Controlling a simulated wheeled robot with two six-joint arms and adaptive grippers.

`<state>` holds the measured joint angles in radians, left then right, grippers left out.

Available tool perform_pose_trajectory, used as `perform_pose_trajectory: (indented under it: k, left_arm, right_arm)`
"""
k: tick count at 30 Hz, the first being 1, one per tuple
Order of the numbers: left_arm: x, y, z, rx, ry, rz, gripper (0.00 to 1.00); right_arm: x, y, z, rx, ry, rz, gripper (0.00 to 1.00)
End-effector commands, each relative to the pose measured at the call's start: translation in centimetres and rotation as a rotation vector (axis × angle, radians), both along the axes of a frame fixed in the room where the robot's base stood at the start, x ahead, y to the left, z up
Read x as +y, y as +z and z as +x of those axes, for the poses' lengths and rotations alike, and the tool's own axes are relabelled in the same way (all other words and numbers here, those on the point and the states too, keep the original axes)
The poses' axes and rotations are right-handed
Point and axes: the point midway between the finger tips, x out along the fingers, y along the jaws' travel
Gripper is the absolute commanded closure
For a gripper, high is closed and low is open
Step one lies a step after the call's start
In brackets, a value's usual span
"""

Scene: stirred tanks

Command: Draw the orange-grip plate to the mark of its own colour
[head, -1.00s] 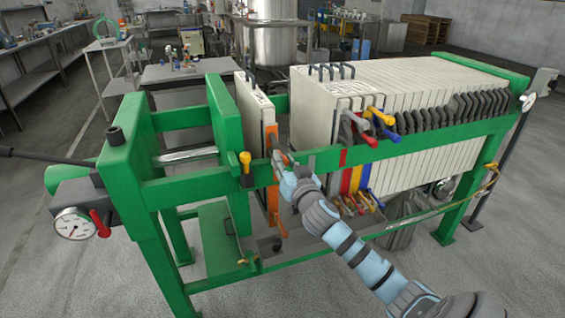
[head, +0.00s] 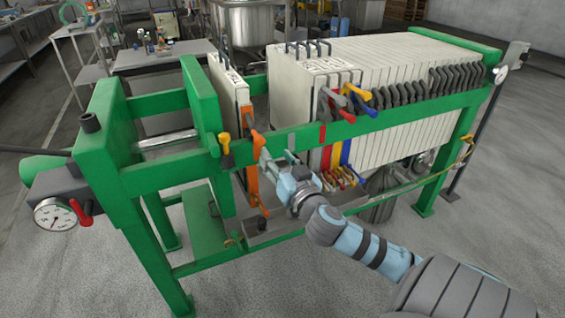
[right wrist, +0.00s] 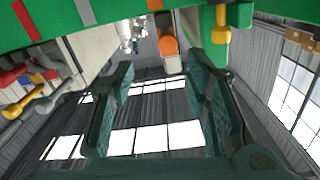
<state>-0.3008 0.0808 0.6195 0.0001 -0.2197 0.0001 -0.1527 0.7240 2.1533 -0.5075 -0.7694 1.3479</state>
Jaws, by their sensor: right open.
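The orange-grip plate (head: 231,84) is a pale plate with an orange edge. It stands alone between the green pressure plate (head: 201,95) and the main stack. Its orange grip (head: 258,143) sits at the front rail, and the orange end shows in the right wrist view (right wrist: 168,45). An orange mark (right wrist: 155,4) is on the rail, left of that grip; red (right wrist: 25,20) and grey (right wrist: 86,12) marks lie further left. My right gripper (head: 264,160) is open just below the rail by the grip. In the wrist view its fingers (right wrist: 159,72) flank the grip, apart from it. My left gripper is out of view.
The main stack (head: 400,90) stands to the right, with grey, red and yellow handles (head: 360,98) projecting at its near end. The green front rail (head: 400,117) runs above my gripper. A yellow knob (head: 225,140) is left of the orange grip. A gap separates the orange-grip plate from the stack.

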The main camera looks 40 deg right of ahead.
Motion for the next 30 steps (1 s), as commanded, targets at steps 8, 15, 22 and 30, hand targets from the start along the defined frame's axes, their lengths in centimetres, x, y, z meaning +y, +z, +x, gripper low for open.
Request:
perform_pose_trajectory:
  k: [8, 15, 22, 30]
  left_arm:
    - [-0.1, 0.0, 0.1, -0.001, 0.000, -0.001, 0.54]
    - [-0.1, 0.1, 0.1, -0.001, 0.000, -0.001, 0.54]
    - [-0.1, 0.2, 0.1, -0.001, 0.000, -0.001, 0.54]
    - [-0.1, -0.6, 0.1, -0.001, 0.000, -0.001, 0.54]
  right_arm:
    - [0.9, 0.0, -3.0, -0.001, -0.003, 0.002, 0.57]
    - [1.1, -0.1, -3.2, 0.018, -0.003, -0.050, 0.57]
    - [2.5, -0.2, -4.4, 0.127, -0.004, -0.376, 0.57]
    - [0.4, -0.2, 1.3, 0.121, -0.008, -0.371, 0.57]
